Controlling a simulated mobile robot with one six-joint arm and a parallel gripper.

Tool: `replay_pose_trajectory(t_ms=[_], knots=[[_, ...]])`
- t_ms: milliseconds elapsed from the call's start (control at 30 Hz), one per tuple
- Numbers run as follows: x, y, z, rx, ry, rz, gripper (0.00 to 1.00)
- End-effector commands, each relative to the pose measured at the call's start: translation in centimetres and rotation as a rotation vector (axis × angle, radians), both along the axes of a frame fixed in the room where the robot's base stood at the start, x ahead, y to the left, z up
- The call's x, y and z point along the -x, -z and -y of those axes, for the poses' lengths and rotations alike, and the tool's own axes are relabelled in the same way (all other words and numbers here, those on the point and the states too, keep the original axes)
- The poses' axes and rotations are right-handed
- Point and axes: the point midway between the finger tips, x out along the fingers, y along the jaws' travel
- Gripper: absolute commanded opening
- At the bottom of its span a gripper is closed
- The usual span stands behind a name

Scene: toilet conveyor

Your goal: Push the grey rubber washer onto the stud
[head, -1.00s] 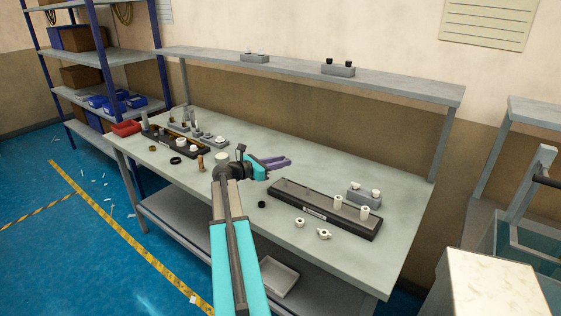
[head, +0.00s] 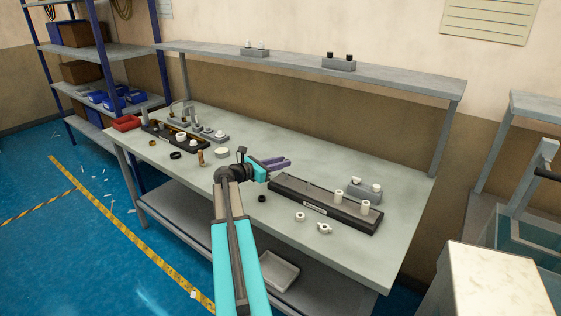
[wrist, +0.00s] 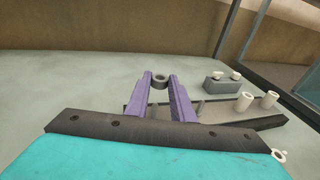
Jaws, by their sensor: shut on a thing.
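My gripper (head: 286,162) has purple fingers. In the wrist view (wrist: 159,80) they are shut on the grey rubber washer (wrist: 160,85), a thick ring held between the fingertips. In the head view I cannot make out the washer. The dark stud board (head: 318,209) lies on the bench just in front of and right of the gripper. It bears thin grey studs (head: 309,184) toward its left and two white cylinders toward its right. In the wrist view the board (wrist: 268,121) is partly hidden behind the fingers. The washer looks apart from the studs.
A grey block with white knobs (head: 364,192) stands behind the board. Two white fittings (head: 323,229) and a small black ring (head: 262,198) lie in front. Another crowded board (head: 163,133) and a red bin (head: 126,123) are at left. A raised shelf (head: 300,60) spans the bench back.

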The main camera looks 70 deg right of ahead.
Motion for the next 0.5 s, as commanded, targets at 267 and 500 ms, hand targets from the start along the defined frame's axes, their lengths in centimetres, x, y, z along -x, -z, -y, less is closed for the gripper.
replay_pose_trajectory(t_ms=[267, 500], knots=[[0.0, 2.0, 0.0, 0.000, 0.000, 0.000, 0.01], [-0.1, 2.9, 0.0, 0.000, -0.002, 0.000, 0.01]])
